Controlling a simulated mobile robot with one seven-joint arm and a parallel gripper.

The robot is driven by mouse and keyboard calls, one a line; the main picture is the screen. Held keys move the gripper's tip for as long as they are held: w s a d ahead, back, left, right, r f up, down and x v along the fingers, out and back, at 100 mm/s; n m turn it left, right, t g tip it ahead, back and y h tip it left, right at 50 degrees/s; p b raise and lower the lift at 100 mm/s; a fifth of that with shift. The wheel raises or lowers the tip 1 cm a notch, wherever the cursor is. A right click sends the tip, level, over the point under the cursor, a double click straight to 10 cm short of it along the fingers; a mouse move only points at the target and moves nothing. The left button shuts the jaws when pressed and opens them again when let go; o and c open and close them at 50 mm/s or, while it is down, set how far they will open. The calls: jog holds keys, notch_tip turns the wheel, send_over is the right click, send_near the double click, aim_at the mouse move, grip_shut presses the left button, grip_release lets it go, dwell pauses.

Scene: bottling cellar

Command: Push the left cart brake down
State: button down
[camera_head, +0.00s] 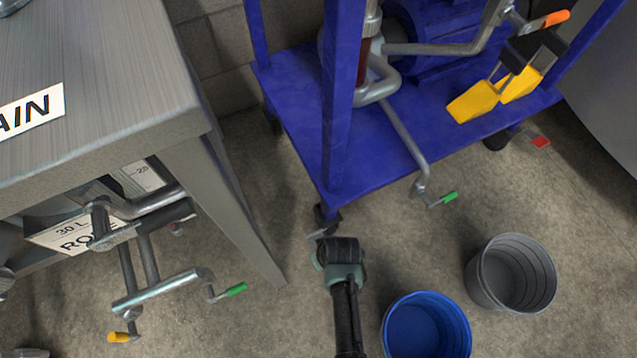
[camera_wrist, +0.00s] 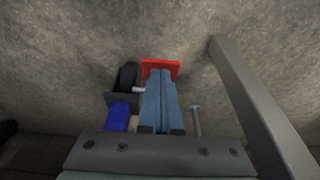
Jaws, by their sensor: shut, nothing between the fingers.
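The blue cart (camera_head: 340,190) stands at centre in the head view, its front-left caster (camera_head: 326,216) just beyond my gripper. In the wrist view the dark caster wheel (camera_wrist: 127,76) shows beside the red left brake pedal (camera_wrist: 160,65). In the head view my wrist hides this pedal. My gripper (camera_wrist: 158,76) is shut and empty, its blue fingers together, their tips at the pedal's near edge in the picture. I cannot tell whether they touch it, or whether the pedal is up or down. The right brake (camera_head: 541,141) shows red at the cart's right caster.
A steel table (camera_head: 120,90) stands left, its leg (camera_head: 225,205) close to my wrist; a grey bar (camera_wrist: 250,95) is right in the wrist view. Pipes with a green handle (camera_head: 449,197) overhang the cart's front. A blue bucket (camera_head: 388,335) and grey bucket (camera_head: 480,285) stand right of my arm.

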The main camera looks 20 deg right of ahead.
jog(key=shift+s+b+x, duration=0.2)
jog(key=shift+b+x, duration=0.4)
jog(key=shift+x, duration=0.2)
jog(key=shift+s+b+x, duration=0.2)
jog(key=shift+b+x, duration=0.35)
jog(key=shift+x, duration=0.25)
jog(key=p+v, duration=0.3)
jog(key=w+p+v, duration=0.1)
jog(key=p+v, duration=0.2)
jog(key=shift+w+r, duration=0.15)
jog(key=shift+w, duration=0.05)
dwell(0.4)
